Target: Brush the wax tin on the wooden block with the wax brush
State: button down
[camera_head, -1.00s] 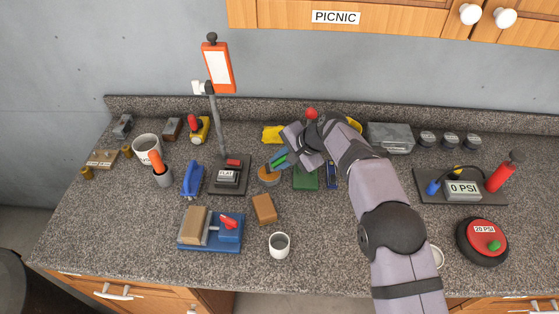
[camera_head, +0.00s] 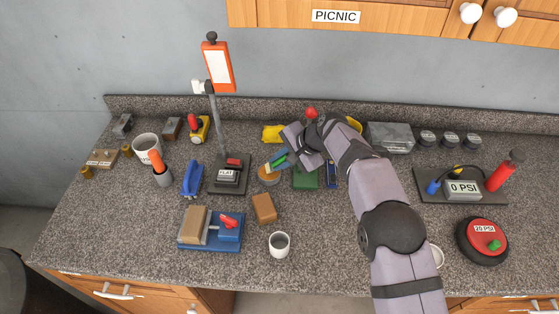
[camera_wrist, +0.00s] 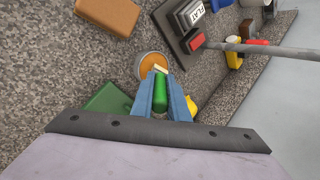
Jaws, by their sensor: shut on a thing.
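My gripper (camera_head: 279,159) is shut on the green handle of the wax brush (camera_wrist: 160,101), held between its two blue fingers. In the wrist view the pale bristle end (camera_wrist: 160,69) points at the wax tin and overlaps its near edge. I cannot tell whether it touches the wax. The wax tin (camera_head: 268,179) is a round, low grey tin with an orange-brown top. It stands on the counter and also shows in the wrist view (camera_wrist: 150,63). A brown wooden block (camera_head: 264,208) lies in front of the tin, apart from it.
A stand with a FLAT label (camera_head: 228,176) and tall post is left of the tin. A green box (camera_head: 305,180) is close on the right. A blue vise-like fixture (camera_head: 211,244) and white cup (camera_head: 279,245) stand in front.

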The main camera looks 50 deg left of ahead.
jog(key=shift+r+p, duration=2.5)
jog(key=shift+r, duration=0.95)
jog(key=shift+w+d, duration=0.1)
jog(key=w+d+f+b, duration=0.1)
jog(key=w+d+f, duration=0.1)
jog(key=w+d, duration=0.6)
jog(key=w+d+f, duration=0.1)
jog(key=w+d, duration=0.2)
jog(key=d, duration=0.9)
jog(key=w+d+f+b, duration=0.1)
jog(key=w+d+f, duration=0.1)
jog(key=w+d, duration=0.6)
jog(key=s+d+f, duration=0.1)
jog(key=s+d, duration=0.2)
jog(key=d, duration=1.5)
jog(key=s+d, duration=0.4)
jog(key=d, duration=0.3)
jog(key=s+d+f, duration=0.1)
jog(key=s+d, duration=0.4)
jog(key=d, duration=0.3)
jog(key=shift+m+b, duration=0.3)
jog(key=shift+b, duration=0.15)
